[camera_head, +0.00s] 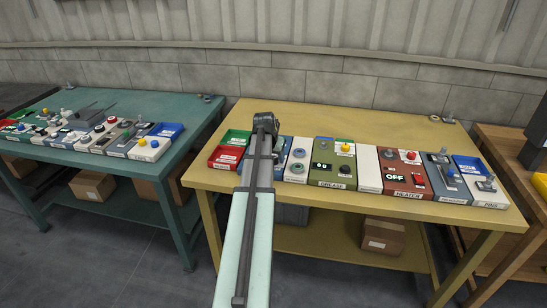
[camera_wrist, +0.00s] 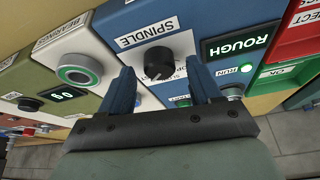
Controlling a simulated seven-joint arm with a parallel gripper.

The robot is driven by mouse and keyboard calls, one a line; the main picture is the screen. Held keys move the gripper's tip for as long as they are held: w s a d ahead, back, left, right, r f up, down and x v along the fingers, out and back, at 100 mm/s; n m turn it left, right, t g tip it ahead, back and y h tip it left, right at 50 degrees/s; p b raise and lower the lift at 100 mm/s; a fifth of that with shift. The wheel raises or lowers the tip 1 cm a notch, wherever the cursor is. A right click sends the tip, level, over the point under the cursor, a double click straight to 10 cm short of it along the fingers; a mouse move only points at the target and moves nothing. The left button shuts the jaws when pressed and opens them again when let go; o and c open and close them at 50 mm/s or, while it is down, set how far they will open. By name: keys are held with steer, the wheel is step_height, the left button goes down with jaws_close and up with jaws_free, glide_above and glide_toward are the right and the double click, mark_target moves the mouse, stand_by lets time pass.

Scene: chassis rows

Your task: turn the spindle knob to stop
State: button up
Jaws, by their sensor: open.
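The spindle knob (camera_wrist: 158,62) is a round black knob on a white and blue panel, below a tilted white SPINDLE label (camera_wrist: 149,32) in the wrist view. A small pale mark shows at its lower edge. A RUN label (camera_wrist: 201,84) and small lettering lie near it, partly hidden by my fingers. My gripper (camera_wrist: 159,68) is open, with one blue finger on each side of the knob in the picture. I cannot tell whether they touch it. In the head view my gripper (camera_head: 265,122) is over the left part of the yellow bench, and my arm hides much of the spindle panel.
A dark display reads ROUGH (camera_wrist: 236,46) in green, right of the knob. A ringed button (camera_wrist: 78,75) under a BEARINGS label is to the left. Red and green bins (camera_head: 228,150) stand left of my arm. A heater panel (camera_head: 403,172) reads OFF. The bench's back strip is mostly clear.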

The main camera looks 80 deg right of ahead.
steer(key=shift+d+f, duration=0.1)
steer(key=shift+f, duration=0.2)
steer(key=c, duration=1)
